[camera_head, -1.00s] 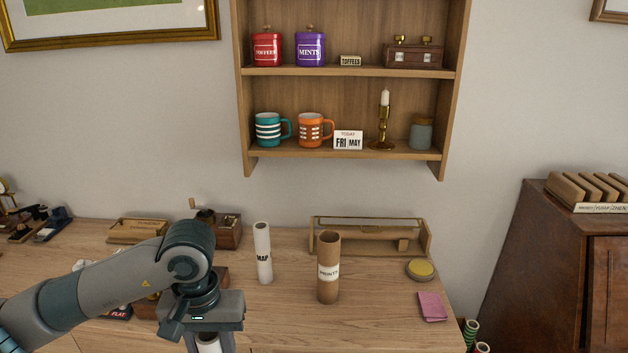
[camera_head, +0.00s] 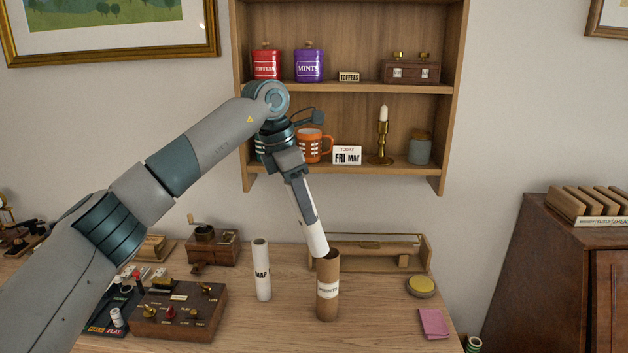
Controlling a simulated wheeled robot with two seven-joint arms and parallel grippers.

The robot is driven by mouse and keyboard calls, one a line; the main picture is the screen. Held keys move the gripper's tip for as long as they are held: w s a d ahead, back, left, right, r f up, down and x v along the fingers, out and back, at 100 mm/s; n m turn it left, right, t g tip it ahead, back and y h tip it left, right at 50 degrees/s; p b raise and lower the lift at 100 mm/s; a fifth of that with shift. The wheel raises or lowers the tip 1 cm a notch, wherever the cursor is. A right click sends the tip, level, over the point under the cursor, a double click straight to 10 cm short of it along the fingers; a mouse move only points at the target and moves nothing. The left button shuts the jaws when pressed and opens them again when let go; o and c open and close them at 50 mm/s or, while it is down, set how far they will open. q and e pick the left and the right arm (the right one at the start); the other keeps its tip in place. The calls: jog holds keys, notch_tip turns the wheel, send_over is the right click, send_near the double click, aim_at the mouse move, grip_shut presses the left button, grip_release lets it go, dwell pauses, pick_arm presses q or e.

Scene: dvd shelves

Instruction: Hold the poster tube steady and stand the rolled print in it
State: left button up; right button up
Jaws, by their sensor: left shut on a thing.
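The poster tube (camera_head: 327,300) is a brown cardboard cylinder with a white PRINTS label. It stands upright on the desk, its open mouth facing up. My left gripper (camera_head: 307,208) is above and to the left of the tube, shut on the white rolled print (camera_head: 316,240). The print is tilted, its lower end down and to the right, at the left side of the tube's mouth. I cannot tell whether that end touches the rim. The gripper hides part of the print's upper length. My right gripper is out of view, and nothing holds the tube.
A white roll marked MAP (camera_head: 261,275) stands left of the tube. A wooden rack (camera_head: 385,254) is behind it, a yellow-topped tin (camera_head: 421,286) and pink pad (camera_head: 434,323) to the right. A wooden box with knobs (camera_head: 178,311) is at left. The wall shelf (camera_head: 350,170) is behind my arm.

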pick_arm(q)
jog(key=w+d+r+n+t, duration=0.1)
jog(key=w+d+r+n, duration=0.1)
jog(key=w+r+n, duration=0.1)
jog(key=shift+r+n, duration=0.5)
jog(key=shift+r, duration=0.45)
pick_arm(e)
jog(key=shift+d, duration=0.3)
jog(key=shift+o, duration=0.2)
